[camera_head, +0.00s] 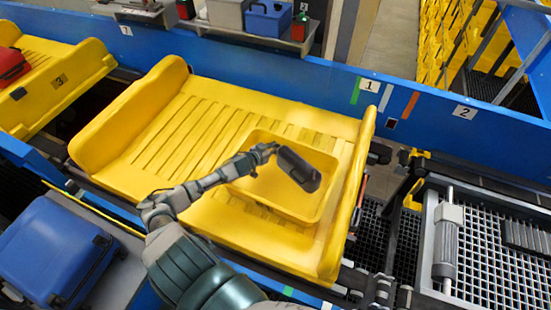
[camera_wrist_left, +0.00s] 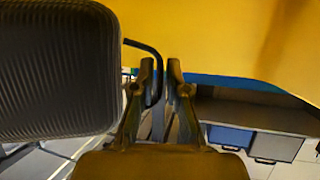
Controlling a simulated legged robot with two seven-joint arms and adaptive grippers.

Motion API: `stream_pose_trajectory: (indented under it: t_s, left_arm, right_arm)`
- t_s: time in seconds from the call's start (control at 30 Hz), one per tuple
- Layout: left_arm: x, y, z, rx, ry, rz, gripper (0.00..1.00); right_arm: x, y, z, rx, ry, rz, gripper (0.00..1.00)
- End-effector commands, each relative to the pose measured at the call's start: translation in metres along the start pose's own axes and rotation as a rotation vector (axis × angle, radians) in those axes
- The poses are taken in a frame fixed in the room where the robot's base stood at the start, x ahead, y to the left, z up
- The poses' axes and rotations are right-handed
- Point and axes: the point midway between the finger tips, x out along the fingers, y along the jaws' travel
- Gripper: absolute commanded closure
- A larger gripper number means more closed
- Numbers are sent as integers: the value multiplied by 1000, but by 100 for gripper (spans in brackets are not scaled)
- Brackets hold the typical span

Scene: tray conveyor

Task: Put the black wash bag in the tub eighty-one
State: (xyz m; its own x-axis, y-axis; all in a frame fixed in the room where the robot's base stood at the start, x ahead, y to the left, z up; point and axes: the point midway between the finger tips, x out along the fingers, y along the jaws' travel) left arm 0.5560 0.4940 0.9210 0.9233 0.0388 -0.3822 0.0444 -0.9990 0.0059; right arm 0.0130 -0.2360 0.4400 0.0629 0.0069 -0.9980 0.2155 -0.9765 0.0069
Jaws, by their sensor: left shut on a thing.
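The black wash bag (camera_head: 298,169) hangs tilted from my left gripper (camera_head: 266,151) in the head view. In the left wrist view the bag (camera_wrist_left: 55,70) fills the upper left, with ribbed dark sides. My left gripper (camera_wrist_left: 161,75) is shut on its thin black loop handle there. A shallow yellow tub (camera_head: 283,208) sits in the right part of the large yellow tray (camera_head: 180,130). The bag appears over the tub in the head view; its height above the floor is hard to judge. I cannot read a number on the tub. My right gripper is not in view.
A blue suitcase (camera_head: 50,250) lies at the lower left. Another yellow tray (camera_head: 60,78) with a red bag (camera_head: 12,66) is at the far left. A blue rail (camera_head: 320,75) runs behind the tray. Grating (camera_head: 505,250) and a metal cylinder (camera_head: 447,240) are at the right.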

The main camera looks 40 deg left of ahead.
Motion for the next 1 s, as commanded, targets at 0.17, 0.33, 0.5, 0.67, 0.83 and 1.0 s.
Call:
stream_pose_trajectory:
  t_s: [0.17, 0.33, 0.5, 0.67, 0.83, 1.0]
  left_arm:
    - [9, -4, 20, -8, 1, 1, 100]
    - [18, -6, 40, -8, 2, 1, 100]
    - [18, -6, 42, -5, 1, 2, 100]
    - [18, -4, 44, -1, -3, 0, 64]
    - [18, -3, 42, -1, -1, 0, 61]
    - [16, -3, 43, -2, -1, 1, 61]
  right_arm:
    - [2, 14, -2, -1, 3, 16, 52]
    - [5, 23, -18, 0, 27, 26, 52]
    - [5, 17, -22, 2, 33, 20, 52]
    - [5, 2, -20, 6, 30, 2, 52]
    - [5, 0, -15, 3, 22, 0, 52]
    - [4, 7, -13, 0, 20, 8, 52]
